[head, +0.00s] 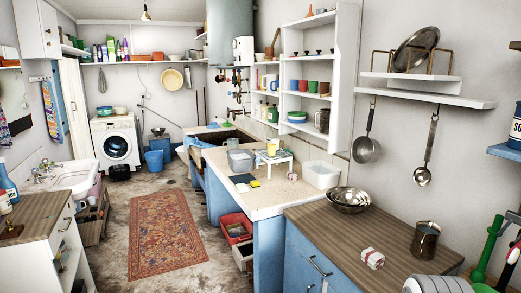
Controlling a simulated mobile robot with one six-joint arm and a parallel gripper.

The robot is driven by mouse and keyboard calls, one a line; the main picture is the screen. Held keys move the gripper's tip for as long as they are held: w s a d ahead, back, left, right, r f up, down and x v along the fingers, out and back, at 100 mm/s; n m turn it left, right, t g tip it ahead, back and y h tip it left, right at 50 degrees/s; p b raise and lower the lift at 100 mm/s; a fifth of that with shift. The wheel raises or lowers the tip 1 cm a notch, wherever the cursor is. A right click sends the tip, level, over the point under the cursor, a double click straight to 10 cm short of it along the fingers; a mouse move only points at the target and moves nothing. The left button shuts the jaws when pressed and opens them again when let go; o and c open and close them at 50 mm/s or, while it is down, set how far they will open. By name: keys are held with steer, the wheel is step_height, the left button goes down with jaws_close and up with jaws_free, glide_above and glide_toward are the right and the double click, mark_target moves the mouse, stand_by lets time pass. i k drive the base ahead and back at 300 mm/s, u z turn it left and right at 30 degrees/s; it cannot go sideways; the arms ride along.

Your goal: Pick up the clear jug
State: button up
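I cannot single out the clear jug with certainty. A see-through grey container (240,160) stands on the pale counter in the middle of the view, towards its far left side. It is too small to tell whether it has a handle or spout. A yellow cup-like thing (271,150) stands on a small white stand (264,159) to its right, with a small pale thing close by. My gripper does not show in the head view.
A whitish tub (321,175) stands on the counter's right part. A metal bowl (349,199), a metal mug (425,240) and a small wrapped bundle (373,258) are on the wooden worktop (330,232). A red crate (236,228) stands low beside the counter. The rug (168,233) is clear.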

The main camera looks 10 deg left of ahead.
mark_target(232, 144)
steer(key=k, duration=0.55)
steer(key=u, duration=0.45)
steer(key=i, duration=0.9)
steer(key=u, duration=0.85)
steer(key=i, duration=1.55)
steer(key=u, duration=0.5)
steer(key=i, duration=3.25)
steer(key=z, duration=0.85)
steer(key=i, duration=1.35)
steer(key=z, duration=1.4)
steer(key=i, duration=0.9)
steer(key=z, duration=0.35)
